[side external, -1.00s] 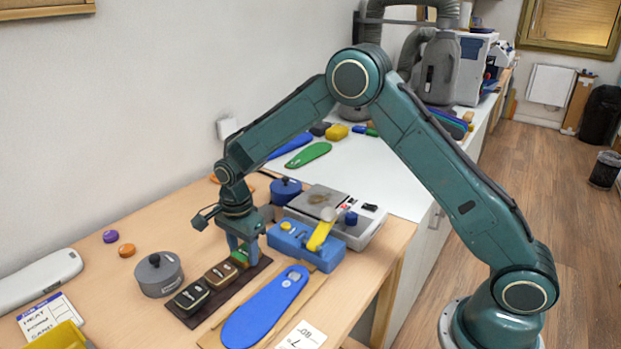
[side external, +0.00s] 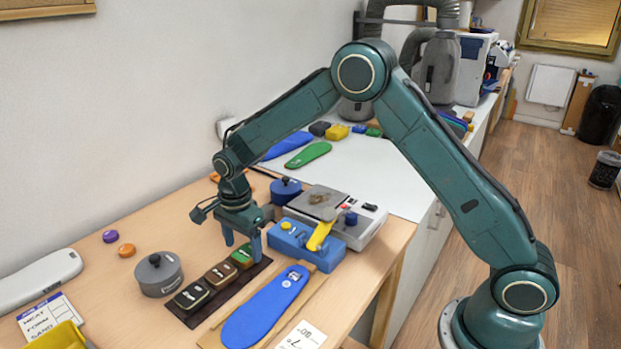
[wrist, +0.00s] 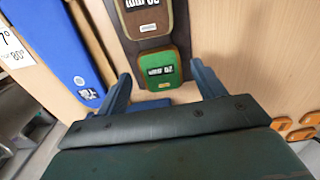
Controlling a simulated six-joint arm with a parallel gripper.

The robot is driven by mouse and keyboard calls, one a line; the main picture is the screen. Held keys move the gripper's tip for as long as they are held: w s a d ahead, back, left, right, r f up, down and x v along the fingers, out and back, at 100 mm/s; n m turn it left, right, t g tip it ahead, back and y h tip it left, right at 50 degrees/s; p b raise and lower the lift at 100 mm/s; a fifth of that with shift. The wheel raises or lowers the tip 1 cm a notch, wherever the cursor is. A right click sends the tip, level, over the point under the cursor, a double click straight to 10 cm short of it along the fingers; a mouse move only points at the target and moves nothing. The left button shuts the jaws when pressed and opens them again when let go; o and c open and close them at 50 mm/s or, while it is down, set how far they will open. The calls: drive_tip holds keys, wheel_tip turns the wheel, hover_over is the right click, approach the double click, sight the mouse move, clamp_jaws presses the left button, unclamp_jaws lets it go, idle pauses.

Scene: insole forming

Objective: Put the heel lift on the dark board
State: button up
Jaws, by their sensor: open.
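The green heel lift (side external: 242,257) lies on the dark board (side external: 257,269), at the board's far end. In the wrist view the green heel lift (wrist: 161,70) lies flat with a black label, and the brown one (wrist: 145,17) is beyond it. My gripper (side external: 243,247) is open just above the green lift, one finger on either side. In the wrist view the fingers of my gripper (wrist: 160,75) stand apart from the lift with visible gaps. A brown lift (side external: 221,275) and a dark lift (side external: 193,296) lie in line on the same board.
A blue insole (side external: 265,312) lies on a wooden board to the right. A blue block with a yellow lever (side external: 305,243) and a scale (side external: 335,215) stand behind. A grey round pot (side external: 158,274) stands to the left.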

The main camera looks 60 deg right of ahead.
sight(246, 254)
wheel_tip(246, 254, up, 10)
drive_tip(key=shift+r, duration=0.25)
idle(0.5)
drive_tip(key=s+d+r+n+t, duration=0.1)
drive_tip(key=s+d+r+n, duration=0.1)
drive_tip(key=s+r+n, duration=0.35)
drive_tip(key=s+d+r+n+t, duration=0.2)
drive_tip(key=s+d+r+n, duration=0.1)
drive_tip(key=s+r, duration=0.55)
drive_tip(key=s+d+f+n+t, duration=0.1)
drive_tip(key=s+n, duration=0.3)
drive_tip(key=s, duration=0.5)
drive_tip(key=s+d+f+n+t, duration=0.1)
drive_tip(key=s+n, duration=0.4)
drive_tip(key=s, duration=0.5)
drive_tip(key=shift+d+f+t, duration=0.3)
